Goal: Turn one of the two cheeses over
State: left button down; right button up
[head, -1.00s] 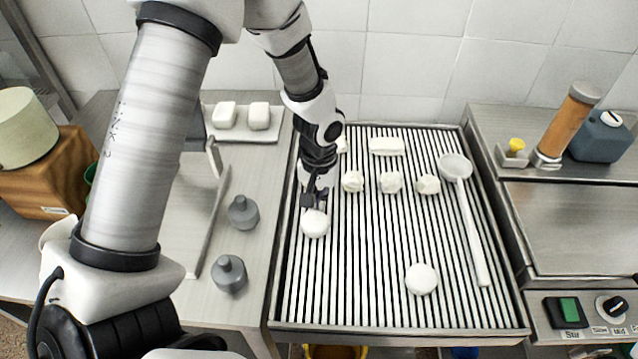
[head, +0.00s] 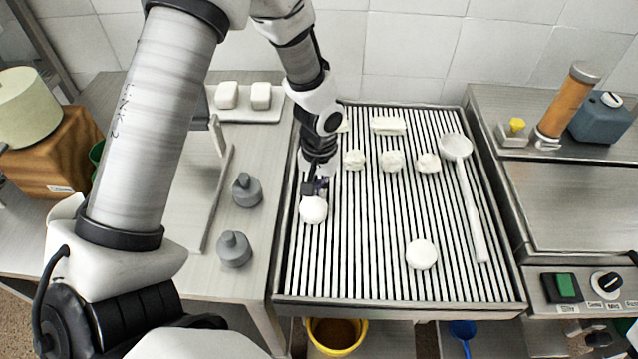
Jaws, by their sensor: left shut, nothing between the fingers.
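Two round white cheeses lie on the slatted rack. One cheese (head: 313,210) is at the left of the rack, the other cheese (head: 421,254) is nearer the front, right of the middle. My left gripper (head: 314,190) points down at the far edge of the left cheese. It is shut with nothing held; whether its tips touch the cheese I cannot tell. The right gripper is not in view.
The slatted rack (head: 350,290) also holds several white lumps (head: 391,161), a white block (head: 388,125) and a white ladle (head: 466,195). Two grey weights (head: 235,249) stand left of the rack. The rack's front middle is clear.

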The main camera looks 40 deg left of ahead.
pick_arm(q)
jog(key=shift+w+r+p, duration=0.15)
jog(key=shift+r+p, duration=0.2)
notch_tip(320, 180, up, 10)
jog(key=s+p, duration=0.1)
jog(key=p, duration=0.8)
jog(key=shift+d+f, duration=0.1)
